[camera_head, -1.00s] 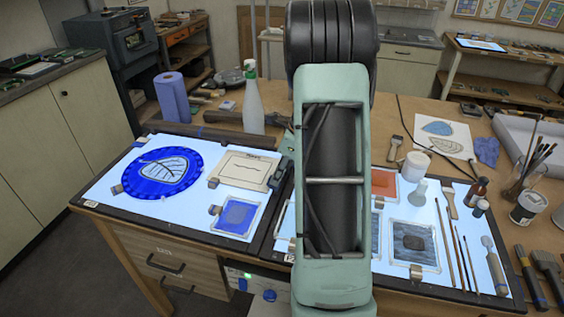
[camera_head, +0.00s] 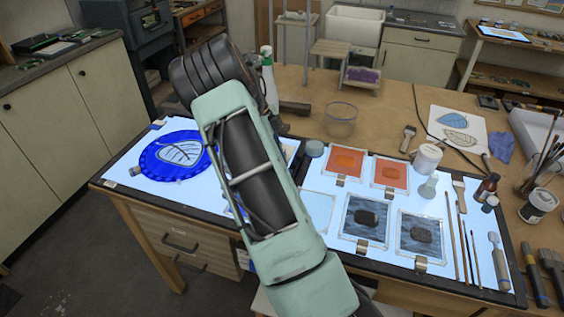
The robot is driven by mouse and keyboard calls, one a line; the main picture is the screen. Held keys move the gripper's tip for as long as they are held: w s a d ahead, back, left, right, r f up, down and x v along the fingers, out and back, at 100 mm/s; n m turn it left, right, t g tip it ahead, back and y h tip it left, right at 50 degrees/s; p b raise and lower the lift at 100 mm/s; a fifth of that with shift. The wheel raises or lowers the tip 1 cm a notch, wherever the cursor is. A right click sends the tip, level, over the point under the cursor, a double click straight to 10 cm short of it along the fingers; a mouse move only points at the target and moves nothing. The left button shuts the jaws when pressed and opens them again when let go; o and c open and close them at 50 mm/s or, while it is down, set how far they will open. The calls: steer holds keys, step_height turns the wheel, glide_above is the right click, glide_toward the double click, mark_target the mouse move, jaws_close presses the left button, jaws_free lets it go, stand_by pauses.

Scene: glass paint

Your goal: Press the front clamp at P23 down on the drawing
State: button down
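Several small metal clamps sit at the edges of panes on the lit table: one below the left grey pane (camera_head: 362,246), one below the right grey pane (camera_head: 421,264), and others at the orange panes (camera_head: 389,173). A clamp also sits left of the blue round piece with a leaf drawing (camera_head: 180,152). No P23 label is readable, so I cannot tell which clamp is the front one at P23. My arm crosses the left-middle of the table and hides the pale sheet with a line drawing.
A clear bowl (camera_head: 341,120) and a white jar (camera_head: 427,158) stand behind the panes. Brushes (camera_head: 464,240) and bottles (camera_head: 487,187) lie or stand at the right. A spray bottle (camera_head: 268,75) stands behind my arm. The table behind the bowl is mostly clear.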

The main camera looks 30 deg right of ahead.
steer(key=shift+f, duration=0.1)
stand_by(0.5)
steer(key=c, duration=1.8)
jaws_free()
steer(key=shift+c, duration=0.2)
steer(key=shift+w+a, duration=0.1)
steer(key=v, duration=1.2)
steer(key=shift+a, duration=0.15)
steer(key=shift+w, duration=0.15)
